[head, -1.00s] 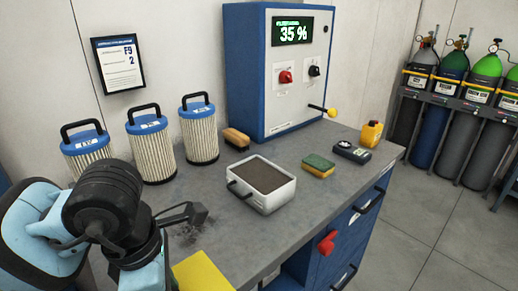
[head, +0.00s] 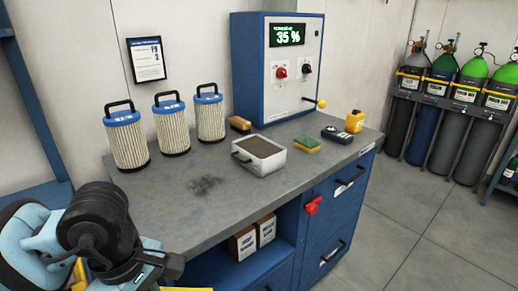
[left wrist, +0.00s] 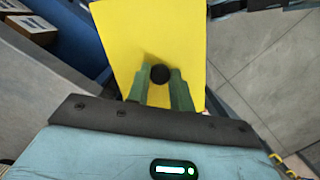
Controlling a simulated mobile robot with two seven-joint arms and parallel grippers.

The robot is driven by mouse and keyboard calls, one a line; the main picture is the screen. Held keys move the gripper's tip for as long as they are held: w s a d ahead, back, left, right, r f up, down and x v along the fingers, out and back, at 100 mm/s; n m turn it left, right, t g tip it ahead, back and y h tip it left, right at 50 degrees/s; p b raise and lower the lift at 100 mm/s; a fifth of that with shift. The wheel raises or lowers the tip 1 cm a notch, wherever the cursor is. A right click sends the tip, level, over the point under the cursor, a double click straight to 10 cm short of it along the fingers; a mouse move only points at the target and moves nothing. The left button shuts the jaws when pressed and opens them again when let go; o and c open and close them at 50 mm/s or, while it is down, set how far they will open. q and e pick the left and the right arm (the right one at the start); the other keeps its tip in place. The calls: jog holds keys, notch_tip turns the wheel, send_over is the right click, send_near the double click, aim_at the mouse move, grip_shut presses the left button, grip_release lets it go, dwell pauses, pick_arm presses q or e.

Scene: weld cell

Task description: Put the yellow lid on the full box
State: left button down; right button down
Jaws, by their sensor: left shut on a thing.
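The full box (head: 270,170) is a pale grey tray-like box filled to near its rim with dark material, with a dark handle on its side. It stands open on the grey bench in the head view. The yellow lid (left wrist: 135,35) is a flat yellow plate with a round black knob (left wrist: 160,74). My left gripper (left wrist: 160,78) is shut on this knob, its two green fingers on either side. In the head view my left arm is at the lower left, off the bench front, and only a yellow sliver shows at the bottom edge. My right gripper is not in view.
The bench (head: 205,215) is clear left of the box, with a dark smudge. Several filters (head: 170,125) stand behind. A brush (head: 240,124), sponge (head: 306,145), meter (head: 337,134) and yellow bottle (head: 354,121) surround the box. A blue cabinet (head: 245,75) stands at the back.

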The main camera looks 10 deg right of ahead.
pick_arm(q)
jog(key=a+f+m, duration=0.1)
jog(key=a+m, duration=0.1)
jog(key=m, duration=0.1)
jog(key=a+f+m, duration=0.1)
jog(key=m, duration=0.2)
jog(key=a+f+m+y, duration=0.1)
jog(key=a+f+m, duration=0.1)
jog(key=m, duration=0.1)
jog(key=shift+s+a+f+m+g, duration=0.1)
jog(key=shift+s+a+m+g, duration=0.25)
jog(key=shift+m+g, duration=0.05)
jog(key=shift+s+a+f+m, duration=0.2)
jog(key=shift+a+m, duration=0.15)
jog(key=shift+m, duration=0.3)
jog(key=shift+s+a+f+m, duration=0.1)
jog(key=shift+a+f+m, duration=0.2)
jog(key=shift+m, duration=0.35)
jog(key=shift+r, duration=0.15)
